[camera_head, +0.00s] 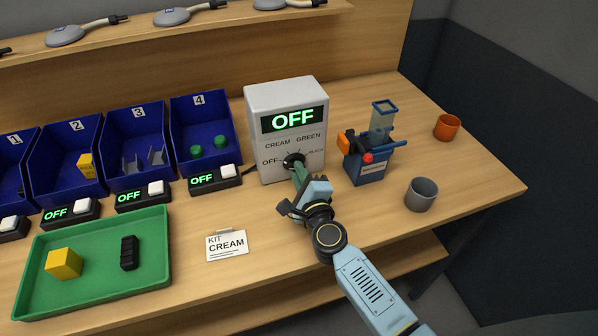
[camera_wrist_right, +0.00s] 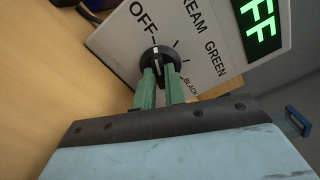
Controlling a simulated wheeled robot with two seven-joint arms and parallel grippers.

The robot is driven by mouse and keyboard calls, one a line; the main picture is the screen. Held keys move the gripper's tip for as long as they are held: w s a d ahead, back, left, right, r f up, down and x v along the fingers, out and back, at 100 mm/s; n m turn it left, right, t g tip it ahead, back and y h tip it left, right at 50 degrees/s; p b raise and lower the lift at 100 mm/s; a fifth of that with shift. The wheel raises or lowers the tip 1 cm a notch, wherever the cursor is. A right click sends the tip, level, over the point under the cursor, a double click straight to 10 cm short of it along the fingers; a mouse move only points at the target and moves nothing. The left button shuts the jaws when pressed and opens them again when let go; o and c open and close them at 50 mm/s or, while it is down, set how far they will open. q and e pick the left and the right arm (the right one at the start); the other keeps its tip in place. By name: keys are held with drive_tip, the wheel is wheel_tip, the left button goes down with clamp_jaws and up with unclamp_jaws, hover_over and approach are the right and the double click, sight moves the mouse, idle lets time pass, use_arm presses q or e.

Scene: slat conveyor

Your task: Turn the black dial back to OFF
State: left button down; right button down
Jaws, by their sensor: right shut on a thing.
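The black dial (camera_head: 292,160) is on the front of a white control box (camera_head: 287,97) whose display reads OFF in green. Around it are the labels OFF, CREAM, GREEN and BLACK. In the right wrist view the dial (camera_wrist_right: 158,60) sits between the green fingertips of my right gripper (camera_wrist_right: 159,76), and a white mark on it shows. My right gripper (camera_head: 296,168) is shut on the dial in the head view, and the fingers hide part of it. My left gripper is not in view.
A KIT CREAM card (camera_head: 227,245) lies in front of the box. Blue bins stand at left. A blue device (camera_head: 367,165), grey cup (camera_head: 421,194) and orange cup (camera_head: 447,127) stand at right.

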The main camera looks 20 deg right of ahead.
idle(0.4)
drive_tip(key=c, duration=1.5)
unclamp_jaws()
drive_tip(key=shift+o, duration=0.2)
drive_tip(key=s, duration=1.2)
drive_tip(key=shift+s+d, duration=0.25)
drive_tip(key=shift+s, duration=0.45)
